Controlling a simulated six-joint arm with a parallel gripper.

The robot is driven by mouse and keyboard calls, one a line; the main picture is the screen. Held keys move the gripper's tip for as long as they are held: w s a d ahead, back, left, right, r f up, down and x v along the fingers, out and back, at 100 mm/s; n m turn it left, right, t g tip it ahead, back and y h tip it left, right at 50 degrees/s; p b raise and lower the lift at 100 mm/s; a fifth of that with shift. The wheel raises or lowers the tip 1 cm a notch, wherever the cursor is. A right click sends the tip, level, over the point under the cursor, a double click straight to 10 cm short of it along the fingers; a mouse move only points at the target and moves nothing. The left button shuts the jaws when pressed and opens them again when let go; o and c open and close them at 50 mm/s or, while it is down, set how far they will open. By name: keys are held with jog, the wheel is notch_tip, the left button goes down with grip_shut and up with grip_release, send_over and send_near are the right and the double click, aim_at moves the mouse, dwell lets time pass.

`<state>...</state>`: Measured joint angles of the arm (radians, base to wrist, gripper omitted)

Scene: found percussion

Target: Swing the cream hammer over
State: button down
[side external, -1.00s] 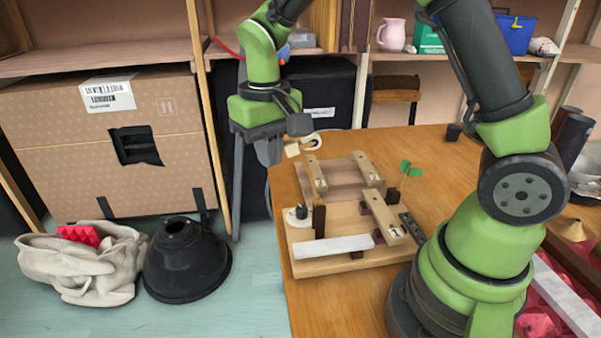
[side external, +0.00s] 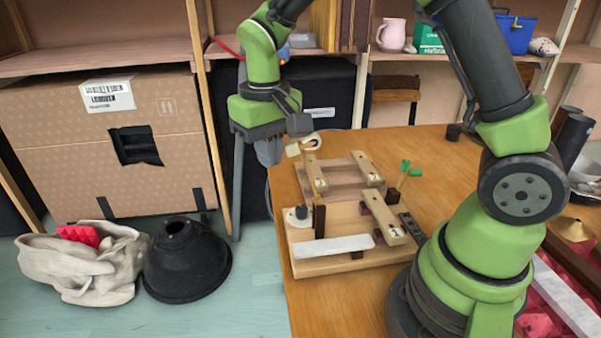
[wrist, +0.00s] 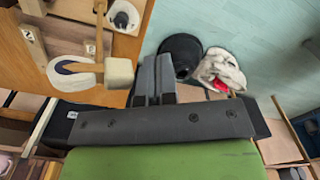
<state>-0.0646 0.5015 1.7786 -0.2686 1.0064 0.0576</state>
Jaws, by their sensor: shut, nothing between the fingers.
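The cream hammer has a blocky cream head (side external: 294,150) at the far left corner of the wooden device (side external: 320,262) on the table. In the wrist view its head (wrist: 118,74) shows at the table edge, with a thin tan handle (wrist: 100,12). A cream ring-like piece (wrist: 72,73) lies against the head. In the wrist view my gripper (wrist: 152,68) is right of the head. I cannot tell whether they touch.
A green-headed hammer (side external: 405,167) stands on the right of the device. A pale bar (side external: 333,246) lies across its front. A black cone (side external: 186,262) and a cloth bag (side external: 82,265) are on the floor at left. A cardboard box (side external: 70,175) stands behind them.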

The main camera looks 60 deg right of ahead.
aim_at(302, 139)
jog(key=shift+s+d, duration=0.1)
jog(key=shift+s+d, duration=1.8)
jog(key=s+a+r+t+y, duration=0.1)
jog(key=s+a+r+t, duration=0.1)
jog(key=s+r, duration=0.4)
jog(key=s+a+r+m+t+y, duration=0.1)
jog(key=s+a+r+t, duration=0.1)
jog(key=s+r+t, duration=0.3)
jog(key=shift+s+a+r, duration=0.3)
jog(key=shift+s+r, duration=0.5)
jog(key=shift+s, duration=0.35)
jog(key=c, duration=1.8)
grip_release()
